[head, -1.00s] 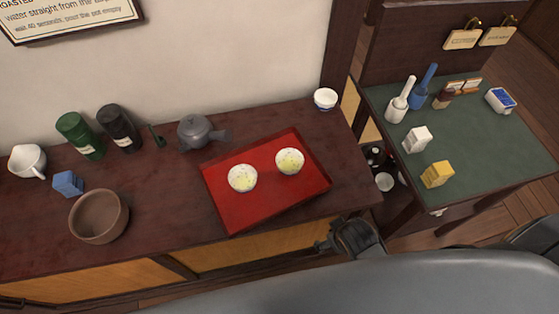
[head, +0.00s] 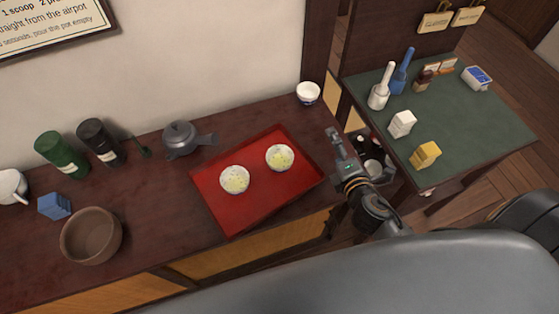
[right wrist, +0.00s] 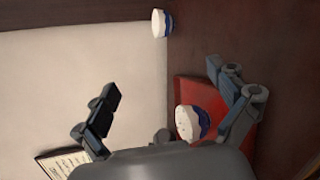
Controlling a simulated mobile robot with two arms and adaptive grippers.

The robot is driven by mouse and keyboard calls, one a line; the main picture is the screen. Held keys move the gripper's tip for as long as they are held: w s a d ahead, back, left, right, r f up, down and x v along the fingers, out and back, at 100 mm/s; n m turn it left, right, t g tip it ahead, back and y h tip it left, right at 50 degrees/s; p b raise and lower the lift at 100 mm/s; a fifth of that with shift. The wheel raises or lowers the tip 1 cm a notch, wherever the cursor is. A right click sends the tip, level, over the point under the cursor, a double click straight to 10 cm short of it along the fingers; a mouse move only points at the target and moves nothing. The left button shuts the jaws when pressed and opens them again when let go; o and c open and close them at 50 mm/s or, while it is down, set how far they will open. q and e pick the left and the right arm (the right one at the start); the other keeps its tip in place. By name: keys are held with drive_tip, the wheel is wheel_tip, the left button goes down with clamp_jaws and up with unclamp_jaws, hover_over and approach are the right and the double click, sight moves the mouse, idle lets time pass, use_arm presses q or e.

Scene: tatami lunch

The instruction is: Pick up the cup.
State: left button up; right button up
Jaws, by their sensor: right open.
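A small white cup with a blue band (head: 308,93) stands alone at the back right corner of the dark counter; it also shows at the top of the right wrist view (right wrist: 158,23). Two more white cups with yellowish contents, a left one (head: 235,180) and a right one (head: 280,158), stand on the red tray (head: 240,216). One tray cup shows in the right wrist view (right wrist: 188,122), partly hidden by my gripper's body. My right gripper (head: 338,144) is open and empty, right of the tray and nearer me than the lone cup. My left gripper is out of view.
A grey teapot (head: 181,140), dark canister (head: 101,143), green canister (head: 62,155), blue box (head: 54,206), brown bowl (head: 91,236) and white pitcher (head: 11,187) stand along the counter. A green-topped table (head: 470,130) with small items is at right.

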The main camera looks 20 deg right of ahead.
drive_tip(key=a+f+n+g+y, duration=0.1)
drive_tip(key=a+n+y, duration=0.1)
drive_tip(key=n, duration=0.5)
drive_tip(key=s+a+f+n+y, duration=0.1)
drive_tip(key=a+n+y, duration=0.2)
drive_tip(key=n, duration=0.4)
drive_tip(key=s+a+f+n+g+y, duration=0.1)
drive_tip(key=a+f+n+y, duration=0.1)
drive_tip(key=n+y, duration=0.2)
drive_tip(key=shift+s+a+n+g, duration=0.15)
drive_tip(key=shift+n+g, duration=0.15)
drive_tip(key=shift+n, duration=1.5)
drive_tip(key=shift+s+a+f+n+g, duration=0.1)
drive_tip(key=shift+f+n+g, duration=0.2)
drive_tip(key=shift+n, duration=0.1)
approach(272, 157)
drive_tip(key=x, duration=0.2)
drive_tip(key=p+x, duration=0.1)
drive_tip(key=shift+w+a+f, duration=0.15)
drive_tip(key=shift+w+f, duration=0.1)
drive_tip(key=shift+f, duration=0.15)
drive_tip(key=x, duration=0.5)
drive_tip(key=shift+w+a, duration=0.25)
drive_tip(key=shift+w, duration=0.05)
drive_tip(key=c, duration=1.4)
drive_tip(key=shift+r, duration=0.1)
drive_tip(key=shift+c, duration=0.2)
